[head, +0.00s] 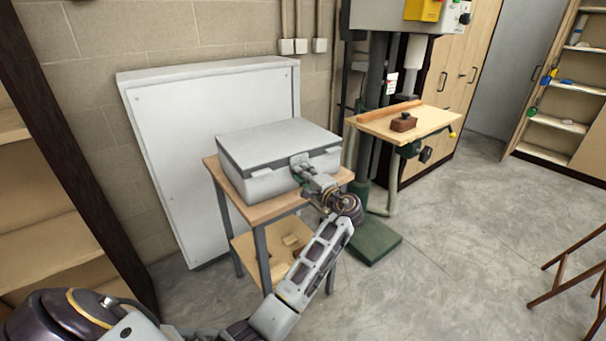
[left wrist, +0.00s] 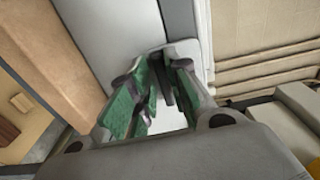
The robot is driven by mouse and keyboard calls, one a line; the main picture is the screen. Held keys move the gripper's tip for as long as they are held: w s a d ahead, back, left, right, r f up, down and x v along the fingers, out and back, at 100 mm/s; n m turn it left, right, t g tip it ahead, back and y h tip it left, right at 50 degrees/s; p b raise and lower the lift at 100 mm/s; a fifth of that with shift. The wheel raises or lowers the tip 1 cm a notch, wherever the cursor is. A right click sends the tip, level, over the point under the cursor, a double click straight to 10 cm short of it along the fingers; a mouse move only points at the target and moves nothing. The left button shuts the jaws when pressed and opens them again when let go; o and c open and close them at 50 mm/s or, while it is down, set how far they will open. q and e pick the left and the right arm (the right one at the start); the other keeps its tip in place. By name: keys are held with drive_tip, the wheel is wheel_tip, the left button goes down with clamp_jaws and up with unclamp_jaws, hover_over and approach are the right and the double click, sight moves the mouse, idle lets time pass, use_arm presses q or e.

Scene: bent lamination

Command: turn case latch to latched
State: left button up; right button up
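A closed grey case (head: 278,138) sits on a small wooden-topped table. A pale latch-like fitting (head: 262,172) shows on the left part of its front. My left gripper (head: 300,163) is at the front face, right of the middle, and hides that part of the case. In the left wrist view its green-padded fingers (left wrist: 166,76) stand apart beside the case's grey face (left wrist: 112,38). A small dark piece (left wrist: 162,88) shows between the fingers. I cannot tell whether it is the latch, or whether the fingers touch it. My right gripper is not in view.
The small table (head: 268,209) has a lower shelf with wooden pieces (head: 290,240). A white panel (head: 165,130) leans on the wall behind. A drill press with a wooden table (head: 425,122) stands to the right. The floor (head: 450,260) at the right front is mostly clear.

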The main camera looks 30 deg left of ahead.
use_arm(q)
drive_tip(key=shift+o, duration=0.8)
drive_tip(key=shift+r, duration=0.1)
drive_tip(key=shift+r, duration=0.15)
wheel_tip(320, 180, up, 10)
drive_tip(key=shift+w, duration=0.1)
drive_tip(key=shift+d, duration=0.15)
